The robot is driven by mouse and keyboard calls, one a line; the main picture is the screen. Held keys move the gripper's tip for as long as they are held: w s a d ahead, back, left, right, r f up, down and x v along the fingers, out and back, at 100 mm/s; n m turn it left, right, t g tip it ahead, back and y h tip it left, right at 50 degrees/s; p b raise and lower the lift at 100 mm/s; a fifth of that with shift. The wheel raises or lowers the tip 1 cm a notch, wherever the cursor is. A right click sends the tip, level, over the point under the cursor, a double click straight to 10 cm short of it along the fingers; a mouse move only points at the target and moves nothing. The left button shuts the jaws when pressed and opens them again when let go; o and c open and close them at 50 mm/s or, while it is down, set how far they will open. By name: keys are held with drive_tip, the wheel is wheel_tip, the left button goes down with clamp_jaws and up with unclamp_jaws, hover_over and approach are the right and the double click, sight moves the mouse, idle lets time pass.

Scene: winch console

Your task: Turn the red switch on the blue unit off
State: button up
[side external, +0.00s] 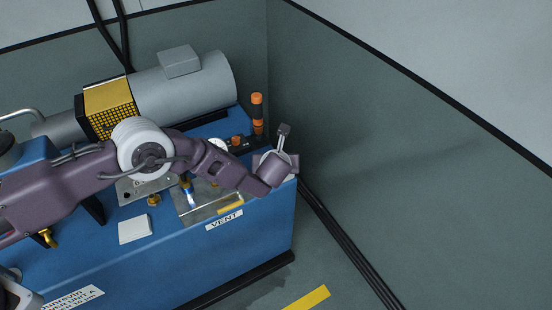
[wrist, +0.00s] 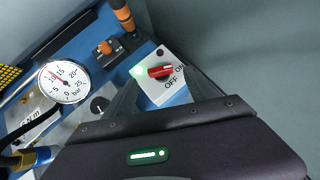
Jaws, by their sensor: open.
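The red switch (wrist: 160,71) is a small knob on a white plate (wrist: 153,90) marked ON and OFF. Its pointer end is turned toward ON, and a green lamp (wrist: 137,71) is lit beside it. The plate is fixed on the blue unit (side external: 190,266). My gripper (wrist: 162,82) is open, its two fingers spread on either side of the switch, with nothing between them gripped. I cannot tell if they touch the plate. In the side view my wrist hangs over the unit's right end and hides the switch.
A pressure gauge (wrist: 62,82), an orange-and-black handle (wrist: 122,14) and a small orange-knobbed valve (wrist: 105,47) stand near the switch. A grey motor (side external: 184,85) lies along the back. Grey walls (side external: 400,150) rise behind and to the right.

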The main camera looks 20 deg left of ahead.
drive_tip(key=x, duration=0.3)
drive_tip(key=shift+w+f, duration=0.1)
drive_tip(key=shift+f, duration=0.05)
drive_tip(key=shift+w+d+f, duration=0.2)
drive_tip(key=shift+w, duration=0.05)
drive_tip(key=shift+w+a+f, duration=0.4)
drive_tip(key=shift+w+f, duration=0.05)
drive_tip(key=shift+w, duration=0.05)
drive_tip(key=shift+c, duration=0.4)
drive_tip(key=c, duration=1.3)
drive_tip(key=shift+r, duration=0.1)
